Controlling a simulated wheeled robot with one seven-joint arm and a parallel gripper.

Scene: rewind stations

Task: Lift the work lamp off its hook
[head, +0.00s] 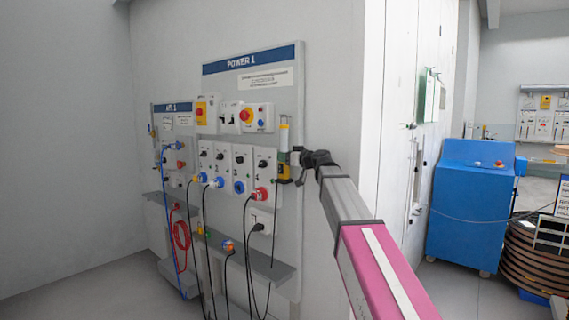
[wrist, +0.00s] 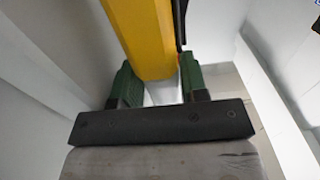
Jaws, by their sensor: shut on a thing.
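The work lamp (head: 283,137) is a slim upright tool with a yellow and black body and a pale upper part. It is at the right edge of the POWER 1 panel in the head view. My gripper (head: 297,157) reaches it from the right, at the lower body. In the wrist view, the lamp's yellow body (wrist: 140,35) stands between the two green-padded fingers of my gripper (wrist: 160,82), which is shut on it. The hook cannot be made out, so I cannot tell whether the lamp still hangs on it.
The POWER 1 panel (head: 253,82) carries switches, sockets and plugs with hanging black cables. A grey shelf (head: 262,262) juts out below. The AIR 1 panel (head: 158,107) with hoses is further left. A blue cabinet (head: 470,210) and stacked brown coils (head: 535,262) stand right.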

